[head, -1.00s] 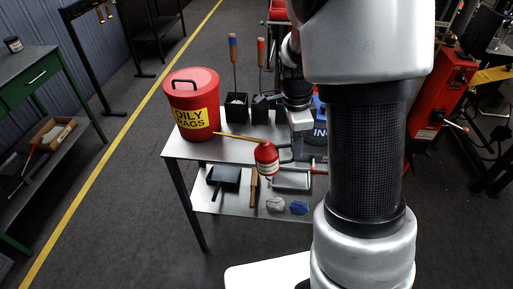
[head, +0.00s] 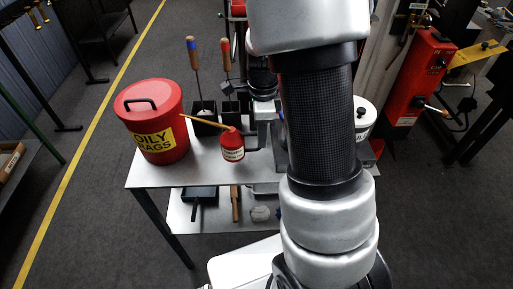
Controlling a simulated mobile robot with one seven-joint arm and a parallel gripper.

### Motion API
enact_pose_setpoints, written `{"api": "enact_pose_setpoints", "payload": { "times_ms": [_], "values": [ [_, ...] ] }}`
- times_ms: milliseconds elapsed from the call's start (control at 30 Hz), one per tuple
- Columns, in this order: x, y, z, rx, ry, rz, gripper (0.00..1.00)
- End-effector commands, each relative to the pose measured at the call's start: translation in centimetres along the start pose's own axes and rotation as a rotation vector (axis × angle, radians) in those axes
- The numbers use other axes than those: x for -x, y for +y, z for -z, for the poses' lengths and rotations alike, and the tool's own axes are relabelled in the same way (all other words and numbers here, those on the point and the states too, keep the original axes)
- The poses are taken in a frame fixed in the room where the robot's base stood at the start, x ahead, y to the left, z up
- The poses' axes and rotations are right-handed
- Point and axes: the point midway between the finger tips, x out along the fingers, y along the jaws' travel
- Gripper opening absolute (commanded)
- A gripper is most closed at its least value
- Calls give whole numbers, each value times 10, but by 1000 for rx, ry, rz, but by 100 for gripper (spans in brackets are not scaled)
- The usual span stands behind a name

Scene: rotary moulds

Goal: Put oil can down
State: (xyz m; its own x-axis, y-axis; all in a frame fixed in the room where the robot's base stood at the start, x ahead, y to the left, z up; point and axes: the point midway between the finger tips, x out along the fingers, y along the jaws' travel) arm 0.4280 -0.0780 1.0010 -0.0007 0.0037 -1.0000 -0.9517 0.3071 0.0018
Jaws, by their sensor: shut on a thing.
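The oil can (head: 232,147) is small and red, with a pale label and a long thin yellow-orange spout pointing up and left. It is upright near the front edge of the cart's top shelf (head: 150,178). I cannot tell whether its base touches the shelf. My gripper (head: 252,141) is at the can's right side, shut on it, with its fingers mostly hidden behind the can and by my arm.
A red oily rags bin (head: 153,122) stands left of the can. Black holders with wooden-handled tools (head: 194,75) stand behind it. A white lidded container (head: 364,117) is at the right. The lower shelf (head: 215,222) holds several tools.

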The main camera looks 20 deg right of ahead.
Motion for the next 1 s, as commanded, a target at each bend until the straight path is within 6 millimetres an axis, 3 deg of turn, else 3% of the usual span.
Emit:
{"api": "enact_pose_setpoints", "payload": {
  "times_ms": [400, 767, 800, 867, 1000],
  "values": [
    [-42, 0, 0, -1, 0, 0, 0],
    [-48, -1, 0, 0, -1, 3, 0],
    [-48, 0, 0, 0, -1, 1, 14],
    [-47, 0, 0, 0, -1, 1, 24],
    [-47, 0, 0, 0, -1, 1, 27]
  ]
}}
